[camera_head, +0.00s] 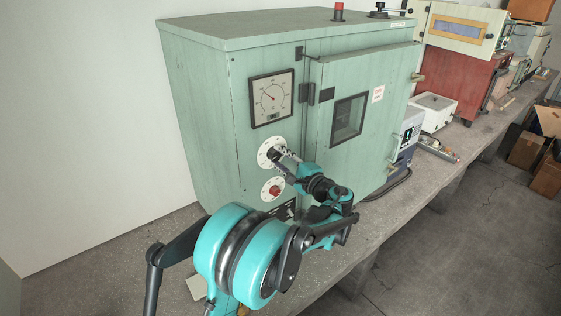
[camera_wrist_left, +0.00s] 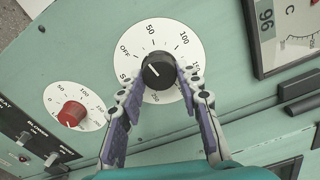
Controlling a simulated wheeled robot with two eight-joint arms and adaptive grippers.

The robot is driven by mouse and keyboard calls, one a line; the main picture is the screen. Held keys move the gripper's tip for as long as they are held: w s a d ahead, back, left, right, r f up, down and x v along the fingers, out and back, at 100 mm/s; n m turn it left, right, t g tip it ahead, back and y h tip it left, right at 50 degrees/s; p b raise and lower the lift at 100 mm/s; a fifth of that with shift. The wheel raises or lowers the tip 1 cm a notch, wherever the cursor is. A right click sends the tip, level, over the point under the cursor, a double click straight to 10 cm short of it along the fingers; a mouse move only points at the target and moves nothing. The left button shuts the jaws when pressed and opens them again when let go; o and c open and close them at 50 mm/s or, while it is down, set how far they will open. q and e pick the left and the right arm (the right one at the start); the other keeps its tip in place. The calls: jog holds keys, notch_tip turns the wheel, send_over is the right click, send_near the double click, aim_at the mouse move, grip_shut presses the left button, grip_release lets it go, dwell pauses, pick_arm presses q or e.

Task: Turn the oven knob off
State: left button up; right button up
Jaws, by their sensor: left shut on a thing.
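The green oven (camera_head: 225,110) stands on the bench with its door closed. A black knob (camera_wrist_left: 158,71) sits on a white dial (camera_wrist_left: 150,35) marked with numbers and OFF at the upper left. A white line on the knob shows in the left wrist view, on its left half. My left gripper (camera_head: 279,155) reaches the upper dial (camera_head: 265,154) on the oven front and is shut on the black knob, one finger on each side. In the head view my fingers mostly hide this knob. My right gripper is not in view.
A red knob (camera_wrist_left: 72,113) on a second white dial is below the black one; it also shows in the head view (camera_head: 275,190). A temperature gauge (camera_head: 271,97) is above. Small switches (camera_wrist_left: 40,145) lie nearby. Other equipment crowds the bench to the right.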

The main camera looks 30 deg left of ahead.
pick_arm(q)
jog(key=n+b, duration=0.1)
jog(key=n, duration=0.4)
dwell(0.5)
jog(key=o, duration=1.2)
jog(key=shift+c, duration=0.2)
jog(key=v, duration=1.2)
